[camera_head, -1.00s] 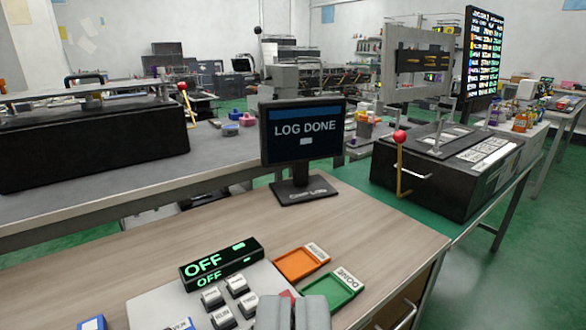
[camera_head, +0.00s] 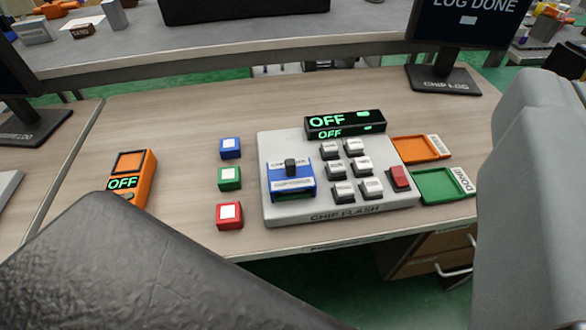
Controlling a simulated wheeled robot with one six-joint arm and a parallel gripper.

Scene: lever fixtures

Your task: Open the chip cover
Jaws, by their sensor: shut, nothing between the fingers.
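The chip cover (camera_head: 292,186) is a blue block with a white label and a black knob (camera_head: 291,165) on top. It sits on the left part of the light grey chip flash unit (camera_head: 385,212) and looks closed. What lies under the cover is hidden. Large dark and grey parts, apparently of my arm, fill the lower left and the right edge of the picture. I cannot make out my gripper's fingertips, and nothing touches the cover.
Blue (camera_head: 230,149), green (camera_head: 230,179) and red (camera_head: 229,216) blocks stand left of the unit. An orange meter (camera_head: 132,178) lies farther left. Orange (camera_head: 413,149) and green (camera_head: 437,187) trays lie right. A display reading OFF (camera_head: 345,124) stands behind.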

